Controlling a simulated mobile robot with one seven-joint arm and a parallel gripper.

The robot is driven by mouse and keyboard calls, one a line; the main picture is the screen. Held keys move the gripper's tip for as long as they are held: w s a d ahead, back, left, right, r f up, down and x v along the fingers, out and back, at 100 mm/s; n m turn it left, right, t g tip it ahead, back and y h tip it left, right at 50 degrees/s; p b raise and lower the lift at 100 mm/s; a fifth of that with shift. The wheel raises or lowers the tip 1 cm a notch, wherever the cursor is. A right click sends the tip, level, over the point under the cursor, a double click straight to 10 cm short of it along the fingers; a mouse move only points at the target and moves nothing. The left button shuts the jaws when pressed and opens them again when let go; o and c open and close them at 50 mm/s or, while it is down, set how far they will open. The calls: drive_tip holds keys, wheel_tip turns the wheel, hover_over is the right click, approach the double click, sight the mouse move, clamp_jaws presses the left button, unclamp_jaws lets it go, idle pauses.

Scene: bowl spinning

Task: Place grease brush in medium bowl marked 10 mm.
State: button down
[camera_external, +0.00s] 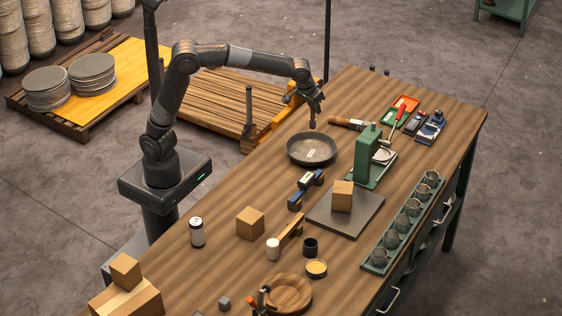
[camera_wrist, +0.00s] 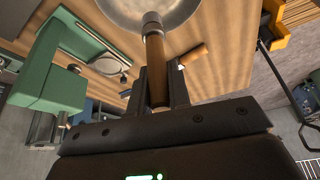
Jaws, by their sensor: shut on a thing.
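My gripper (camera_external: 314,99) is shut on the grease brush, which has a brown wooden handle (camera_wrist: 157,62) and a greyish metal-like end (camera_wrist: 152,22) in the wrist view. In the external view the brush's lower end (camera_external: 312,124) hangs just above the far rim of a dark round bowl. That bowl (camera_external: 303,160) stands on the table and has a small pale label inside, too small to read. Part of the bowl (camera_wrist: 183,8) also shows at the top of the wrist view, beyond the brush end. The brush and bowl appear apart.
A wooden-handled tool (camera_external: 345,122) lies right of the bowl, near a green stand (camera_external: 367,155). A blue gauge-like tool (camera_external: 307,187) lies in front. Trays with small tools (camera_external: 404,106) are at the back right.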

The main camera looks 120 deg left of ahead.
drive_tip(key=shift+s+a+f, duration=0.15)
drive_tip(key=shift+s+f, duration=0.05)
drive_tip(key=shift+f, duration=0.2)
wheel_tip(320, 180, down, 10)
drive_tip(key=shift+f, duration=0.25)
idle(0.4)
drive_tip(key=c, duration=1.3)
unclamp_jaws()
drive_tip(key=shift+o, duration=0.2)
drive_tip(key=d, duration=0.2)
drive_tip(key=s+d, duration=0.1)
drive_tip(key=shift+d, duration=0.35)
